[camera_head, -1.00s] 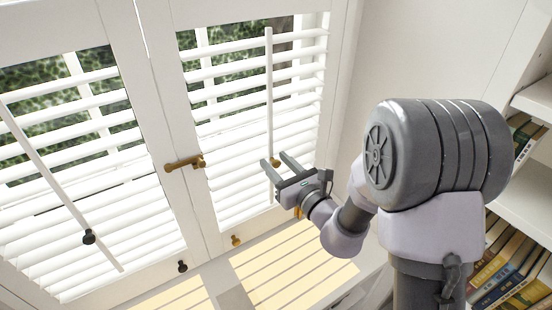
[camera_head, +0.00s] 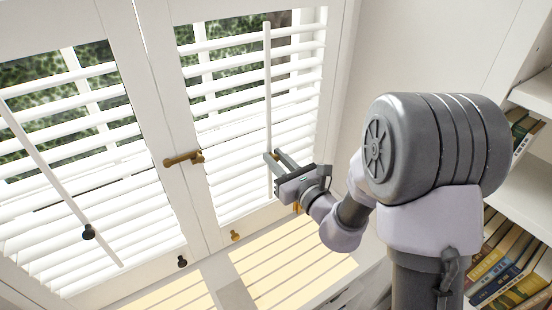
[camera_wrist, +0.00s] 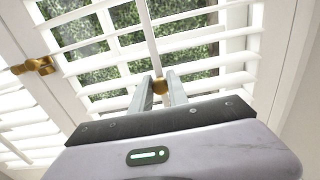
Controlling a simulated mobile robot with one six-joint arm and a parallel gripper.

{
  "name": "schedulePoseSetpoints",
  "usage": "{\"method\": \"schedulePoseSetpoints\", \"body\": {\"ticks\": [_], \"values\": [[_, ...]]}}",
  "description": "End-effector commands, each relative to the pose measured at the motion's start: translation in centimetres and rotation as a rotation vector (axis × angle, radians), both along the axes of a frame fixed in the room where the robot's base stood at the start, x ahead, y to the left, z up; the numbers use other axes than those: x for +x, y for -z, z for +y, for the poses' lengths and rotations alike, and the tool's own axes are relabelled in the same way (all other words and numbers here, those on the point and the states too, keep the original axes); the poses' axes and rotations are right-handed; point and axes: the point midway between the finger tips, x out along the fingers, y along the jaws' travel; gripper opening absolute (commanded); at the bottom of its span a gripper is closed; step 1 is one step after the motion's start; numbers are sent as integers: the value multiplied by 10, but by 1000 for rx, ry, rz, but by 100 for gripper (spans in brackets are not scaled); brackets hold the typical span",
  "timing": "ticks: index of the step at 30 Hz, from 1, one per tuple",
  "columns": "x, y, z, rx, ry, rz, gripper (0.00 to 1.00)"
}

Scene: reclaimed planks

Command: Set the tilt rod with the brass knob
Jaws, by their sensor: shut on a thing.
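The white tilt rod (camera_head: 268,90) stands nearly upright in front of the right shutter panel's slats (camera_head: 225,128). Its brass knob (camera_wrist: 161,86) shows between my fingers in the wrist view. In the head view the fingers mostly hide the knob. The right slats are tilted partly open, with greenery visible through the gaps.
The left panel has a slanted rod (camera_head: 48,170) with a black knob (camera_head: 88,232). A brass latch (camera_head: 184,159) sits on the middle stile. A small brass knob (camera_head: 235,236) and a black one (camera_head: 182,262) are on the lower rails. A bookshelf (camera_head: 535,195) stands at right.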

Motion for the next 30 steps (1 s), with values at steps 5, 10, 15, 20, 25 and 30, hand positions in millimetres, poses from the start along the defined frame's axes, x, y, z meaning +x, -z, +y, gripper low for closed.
{"method": "schedulePoseSetpoints", "body": {"ticks": [5,10,15,20,25,30], "values": [[0,0,0,1,0,-1,0],[0,-1,0,1,0,-1,0],[0,-1,0,1,0,-2,0],[0,-1,0,1,0,-2,0],[0,4,0,1,0,-1,0],[0,32,0,0,0,-1,0]]}}
